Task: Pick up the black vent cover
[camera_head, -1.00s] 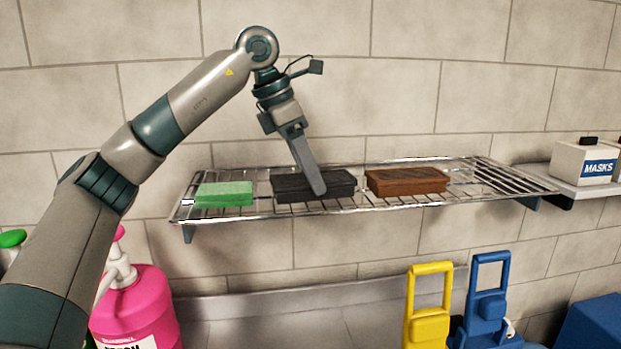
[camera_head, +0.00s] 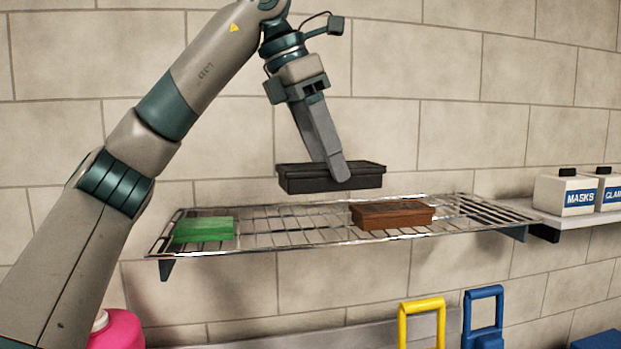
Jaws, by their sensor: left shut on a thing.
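The black vent cover (camera_head: 302,180) is a dark, flat rectangular block in the head view. It hangs in the air above the wire shelf (camera_head: 285,238), roughly level. My left gripper (camera_head: 341,175) points down and is shut on it, with one finger showing across its near face. The other finger is hidden. My right gripper does not show.
A green block (camera_head: 204,229) lies at the left of the shelf and a brown block (camera_head: 391,215) lies right of its middle. The shelf between them is clear. White boxes, one labelled masks (camera_head: 567,193), stand on a ledge at the right. Yellow (camera_head: 422,322) and blue (camera_head: 483,318) handles stand below.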

